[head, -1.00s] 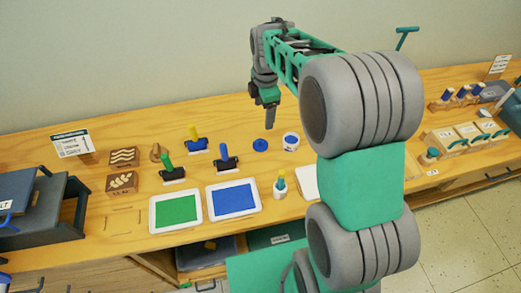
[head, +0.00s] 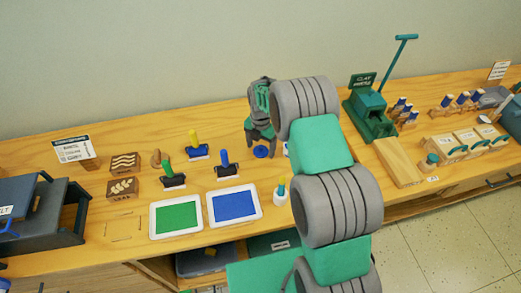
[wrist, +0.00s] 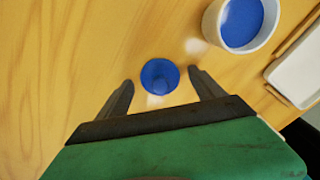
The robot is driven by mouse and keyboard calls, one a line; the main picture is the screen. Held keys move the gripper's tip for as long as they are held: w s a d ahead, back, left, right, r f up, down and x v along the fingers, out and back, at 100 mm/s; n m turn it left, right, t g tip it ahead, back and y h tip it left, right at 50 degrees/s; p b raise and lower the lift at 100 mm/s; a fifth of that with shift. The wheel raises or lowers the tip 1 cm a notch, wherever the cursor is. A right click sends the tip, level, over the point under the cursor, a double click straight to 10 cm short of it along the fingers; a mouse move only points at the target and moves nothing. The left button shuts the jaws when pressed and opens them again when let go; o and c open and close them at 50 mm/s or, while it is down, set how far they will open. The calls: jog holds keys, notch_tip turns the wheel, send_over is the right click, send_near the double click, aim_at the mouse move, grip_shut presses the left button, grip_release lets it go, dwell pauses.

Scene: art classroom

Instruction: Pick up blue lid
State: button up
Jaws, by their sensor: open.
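The blue lid (head: 261,152) lies on the wooden table in the head view, just below my gripper (head: 261,139). In the wrist view the lid (wrist: 160,76) is a small round blue piece between the two open fingertips (wrist: 161,78). There is a gap to the finger on each side, and nothing is held. A white jar with blue inside (wrist: 240,24) stands to the right of the lid in the wrist view. In the head view this jar is mostly hidden behind my arm.
A blue ink pad (head: 234,204) and a green ink pad (head: 177,217) lie in front. A white tray (wrist: 300,65) is at the right in the wrist view. A green clay press (head: 370,115) stands further right.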

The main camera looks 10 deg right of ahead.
jog(key=shift+c, duration=0.6)
jog(key=c, duration=1.3)
jog(key=shift+r, duration=0.1)
